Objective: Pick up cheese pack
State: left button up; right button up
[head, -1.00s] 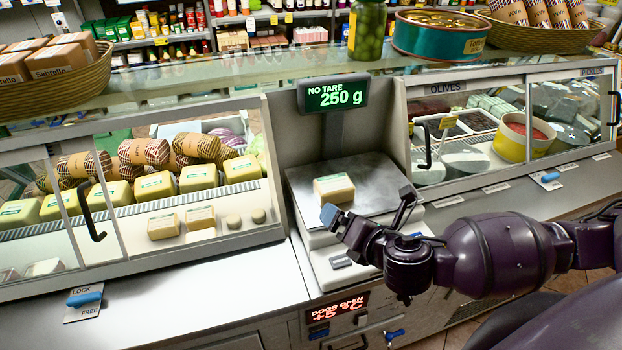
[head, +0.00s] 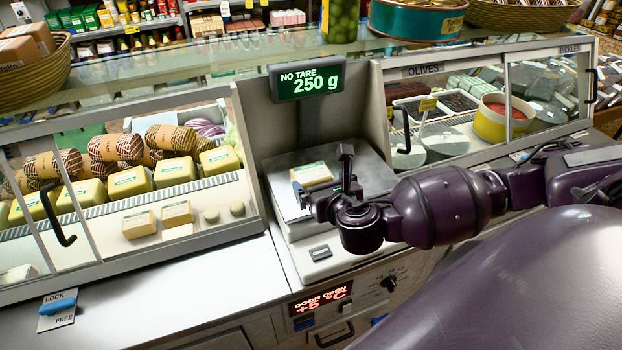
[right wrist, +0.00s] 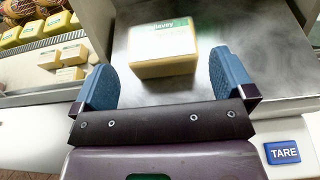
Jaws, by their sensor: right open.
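A yellow cheese pack with a white and green label (head: 312,175) rests on the metal scale plate (head: 285,205), and my right gripper partly hides it in the head view. In the right wrist view the pack (right wrist: 163,52) lies just ahead of the fingertips, about centred between them. My right gripper (head: 325,188) is open and empty, with blue finger pads (right wrist: 160,85) on both sides. A gap shows between the pads and the pack. My left gripper is not in view.
The scale display (head: 308,80) reads 250 g and stands behind the plate. A glass case with several cheese packs (head: 176,172) is on the left. An olive case (head: 440,110) is on the right. A blue TARE button (right wrist: 283,152) sits at the scale's front.

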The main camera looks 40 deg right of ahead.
aim_at(313, 175)
jog(key=shift+w+d+f, duration=0.15)
jog(key=shift+w+f, duration=0.05)
jog(key=shift+w, duration=0.25)
jog(key=x, duration=0.4)
jog(key=shift+f, duration=0.15)
jog(key=shift+w, duration=0.25)
jog(key=shift+c, duration=0.2)
jog(key=c, duration=0.8)
jog(key=shift+o, duration=0.2)
